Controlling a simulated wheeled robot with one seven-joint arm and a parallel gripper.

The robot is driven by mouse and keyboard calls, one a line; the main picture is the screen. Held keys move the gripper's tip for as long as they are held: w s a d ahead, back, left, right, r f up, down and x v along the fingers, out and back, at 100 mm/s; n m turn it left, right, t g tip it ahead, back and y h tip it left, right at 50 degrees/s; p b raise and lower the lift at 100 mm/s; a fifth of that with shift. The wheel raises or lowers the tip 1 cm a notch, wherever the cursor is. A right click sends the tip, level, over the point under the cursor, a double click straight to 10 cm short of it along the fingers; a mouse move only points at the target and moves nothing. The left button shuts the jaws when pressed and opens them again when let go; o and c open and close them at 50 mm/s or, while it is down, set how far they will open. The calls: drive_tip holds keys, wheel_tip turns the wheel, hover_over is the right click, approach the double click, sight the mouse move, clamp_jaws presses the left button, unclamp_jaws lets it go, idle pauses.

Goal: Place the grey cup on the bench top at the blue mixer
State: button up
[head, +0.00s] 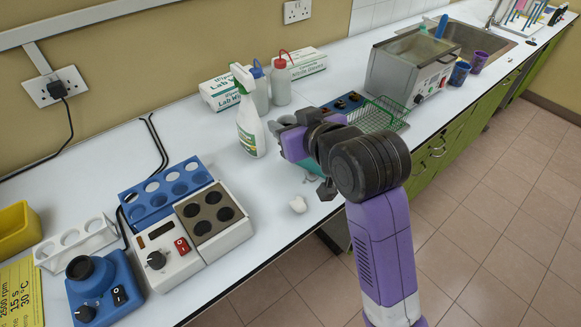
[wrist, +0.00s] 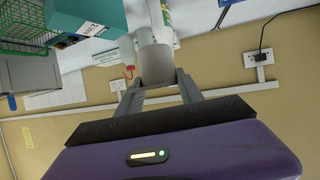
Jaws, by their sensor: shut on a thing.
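The grey cup (wrist: 155,64) is between the two fingers of my gripper (wrist: 157,82) in the wrist view, and the fingers are shut on it. In the head view my gripper (head: 290,132) is over the middle of the bench, partly hidden by my own wrist, and the cup cannot be made out clearly there. The blue mixer (head: 103,288), with a black round top and a black switch, stands at the near left of the bench top (head: 240,275). My gripper is well to the right of it and farther back.
A heater block (head: 187,240), blue rack (head: 165,192) and white rack (head: 75,243) stand near the mixer. A yellow bin (head: 17,228) and yellow card (head: 20,290) are left. A spray bottle (head: 250,125), teal box (wrist: 85,14) and green wire basket (head: 378,116) are near my gripper.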

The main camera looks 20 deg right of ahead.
drive_tip(key=shift+w+a+f, duration=0.3)
drive_tip(key=shift+a+f, duration=0.25)
drive_tip(key=shift+f, duration=9.45)
drive_tip(key=shift+f, duration=0.1)
drive_tip(key=o, duration=1.4)
drive_tip(key=shift+c, duration=0.2)
drive_tip(key=v, duration=1.2)
drive_tip(key=shift+b, duration=0.3)
